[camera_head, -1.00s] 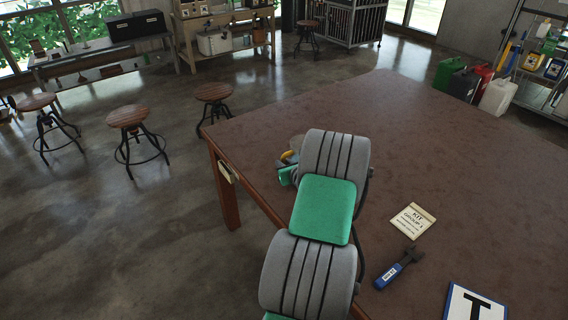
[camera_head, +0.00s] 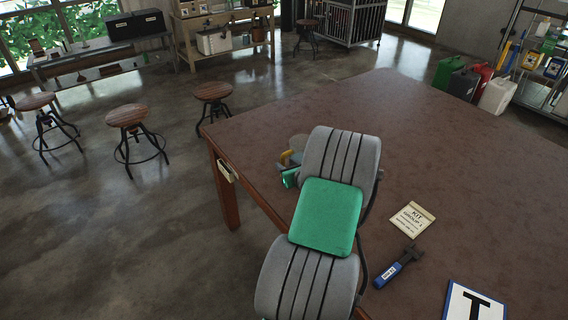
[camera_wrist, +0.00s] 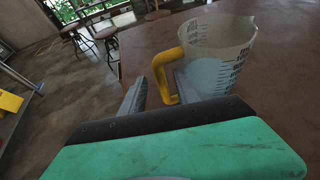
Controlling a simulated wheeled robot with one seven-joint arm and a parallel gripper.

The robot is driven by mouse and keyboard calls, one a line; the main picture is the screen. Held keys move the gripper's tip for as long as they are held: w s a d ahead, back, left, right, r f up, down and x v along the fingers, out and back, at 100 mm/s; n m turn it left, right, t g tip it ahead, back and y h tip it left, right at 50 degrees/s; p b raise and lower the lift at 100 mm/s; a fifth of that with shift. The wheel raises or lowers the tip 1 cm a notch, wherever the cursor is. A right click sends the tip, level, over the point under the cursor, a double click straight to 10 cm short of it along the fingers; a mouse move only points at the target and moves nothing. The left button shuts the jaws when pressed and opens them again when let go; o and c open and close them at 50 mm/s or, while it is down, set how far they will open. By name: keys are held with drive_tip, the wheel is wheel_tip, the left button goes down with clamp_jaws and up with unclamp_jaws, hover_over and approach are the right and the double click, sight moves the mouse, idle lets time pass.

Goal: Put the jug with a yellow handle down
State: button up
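The clear measuring jug (camera_wrist: 222,52) with dark markings has a yellow handle (camera_wrist: 163,72) facing my gripper. It appears to stand upright on the brown table, near its left edge. My gripper (camera_wrist: 160,90) has its two grey fingers apart, with the handle's lower part between them and a gap on the left finger's side. In the head view my arm hides most of the jug (camera_head: 298,142); a bit of the yellow handle (camera_head: 284,158) shows beside it.
The brown table (camera_head: 460,170) also bears a kit card (camera_head: 412,217), a blue-handled tool (camera_head: 398,267) and a card marked T (camera_head: 475,304). Several canisters (camera_head: 497,96) stand at the far right. Stools (camera_head: 127,118) stand on the floor to the left. The table's middle is clear.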

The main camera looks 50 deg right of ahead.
drive_tip(key=v, duration=0.8)
drive_tip(key=w+a+r+n+g+y, duration=0.1)
drive_tip(key=w+a+n+g+y, duration=0.2)
drive_tip(key=a+n, duration=1)
drive_tip(key=w+a+r+n+g+y, duration=0.2)
drive_tip(key=w+a+n+y, duration=0.15)
drive_tip(key=a+n, duration=0.9)
drive_tip(key=s+a+r+n+g, duration=0.1)
drive_tip(key=s+a+n+g, duration=0.1)
drive_tip(key=s+a+n, duration=0.4)
drive_tip(key=s+a+r+n+g, duration=0.2)
drive_tip(key=s+a+n, duration=0.3)
drive_tip(key=a+n, duration=0.4)
drive_tip(key=shift+s+a+r+h, duration=0.15)
drive_tip(key=shift+s+a+h, duration=0.3)
drive_tip(key=shift+a, duration=0.25)
drive_tip(key=shift+w, duration=0.1)
